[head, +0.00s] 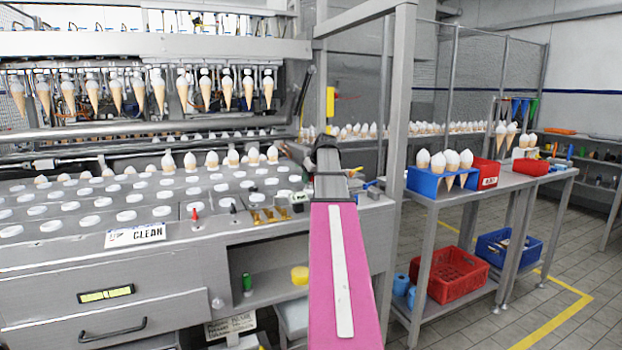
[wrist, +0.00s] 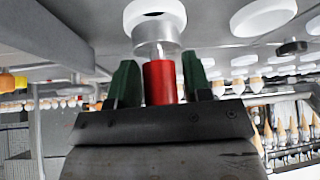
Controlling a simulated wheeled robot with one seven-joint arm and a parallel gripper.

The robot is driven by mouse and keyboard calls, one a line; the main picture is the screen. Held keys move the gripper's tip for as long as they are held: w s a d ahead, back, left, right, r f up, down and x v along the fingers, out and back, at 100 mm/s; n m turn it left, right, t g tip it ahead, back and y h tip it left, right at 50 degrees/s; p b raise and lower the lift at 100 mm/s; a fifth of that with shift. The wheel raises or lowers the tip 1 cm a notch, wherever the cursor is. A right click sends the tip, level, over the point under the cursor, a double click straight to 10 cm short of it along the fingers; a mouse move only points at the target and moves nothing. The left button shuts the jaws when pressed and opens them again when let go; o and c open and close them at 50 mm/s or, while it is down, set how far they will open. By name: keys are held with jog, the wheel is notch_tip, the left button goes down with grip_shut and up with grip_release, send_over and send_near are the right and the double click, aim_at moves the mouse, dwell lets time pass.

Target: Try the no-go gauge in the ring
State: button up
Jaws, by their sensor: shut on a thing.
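My gripper (wrist: 162,85) has green fingers, one on each side of a red cylindrical handle, the gauge (wrist: 161,84). It is shut on this handle. A pale, narrow tip sticks out of the handle toward a silver ring with a white rim (wrist: 152,42). The tip overlaps the ring's near edge in the wrist view. I cannot tell whether it is inside the bore or only in front of it.
A small red peg (head: 195,216) and a dark peg (head: 233,206) stand on the machine deck beside brass pieces (head: 262,216). A CLEAN sign (head: 137,235) lies at the front. Rows of white cups and cones fill the deck. A steel post (head: 399,150) rises right of my arm.

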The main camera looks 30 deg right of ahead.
jog(key=shift+f, duration=0.35)
dwell(0.7)
jog(key=shift+r+n+y, duration=0.2)
jog(key=shift+n+y, duration=0.2)
jog(key=shift+n, duration=0.4)
dwell(0.7)
jog(key=shift+r, duration=0.1)
jog(key=shift+r, duration=3.9)
jog(key=shift+s, duration=0.1)
